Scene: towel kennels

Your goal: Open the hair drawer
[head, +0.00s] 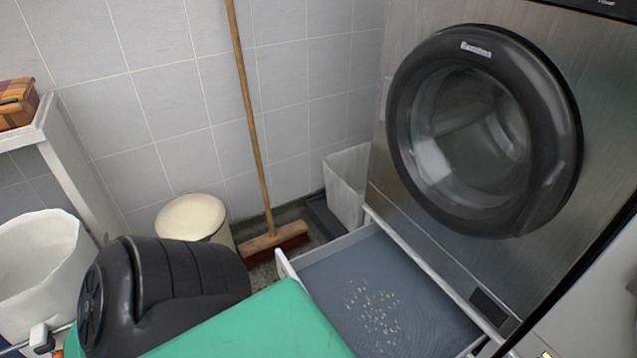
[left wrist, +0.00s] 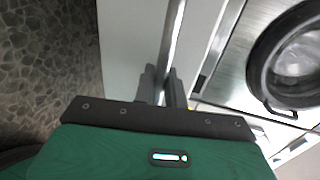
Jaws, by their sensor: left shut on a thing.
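The hair drawer (head: 415,295) is pulled out below the dryer in the head view. Its grey floor shows, with pale bits scattered on it. In the left wrist view, my left gripper (left wrist: 162,88) is shut on a light bar (left wrist: 174,45) along the drawer's front; I cannot tell if this is a handle or the rim. In the head view, my green and black left arm covers the near left part of the drawer and hides the gripper. My right gripper is in neither view.
The dryer (head: 425,240) with its round black door (head: 560,130) stands above the drawer. A broom (head: 250,120), a cream bin (head: 195,217) and a pale container (head: 347,180) stand by the tiled wall. A white tub (head: 35,265) and shelf (head: 75,175) are at left.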

